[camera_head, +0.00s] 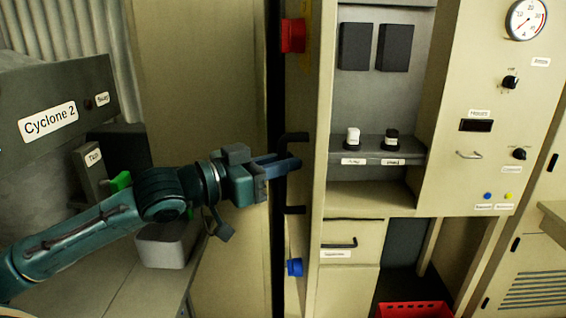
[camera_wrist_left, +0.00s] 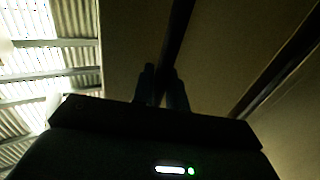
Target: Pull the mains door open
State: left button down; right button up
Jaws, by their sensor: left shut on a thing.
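My left gripper (camera_head: 283,164) reaches in from the left at mid-height, its fingers closed on a dark vertical handle (camera_head: 294,138). The handle's upper and lower ends show above and below the fingers; the fingers hide its middle. The handle is on a narrow beige panel (camera_head: 304,235) seen nearly edge-on, which appears to be the mains door. A dark vertical gap (camera_head: 275,70) runs just left of it. In the left wrist view the two fingers (camera_wrist_left: 161,88) are close together, with a dark bar (camera_wrist_left: 180,40) running up from them. My right gripper is not in view.
A tall beige cabinet (camera_head: 200,60) stands left of the gap. The Cyclone 2 box (camera_head: 60,105) is at the far left. A red crate (camera_head: 413,309) is low at right.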

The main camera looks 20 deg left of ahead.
pick_arm(q)
jog(key=shift+a+r, duration=0.15)
jog(key=shift+a, duration=0.1)
jog(key=c, duration=1.5)
grip_release()
jog(key=shift+w, duration=0.15)
jog(key=shift+d, duration=0.1)
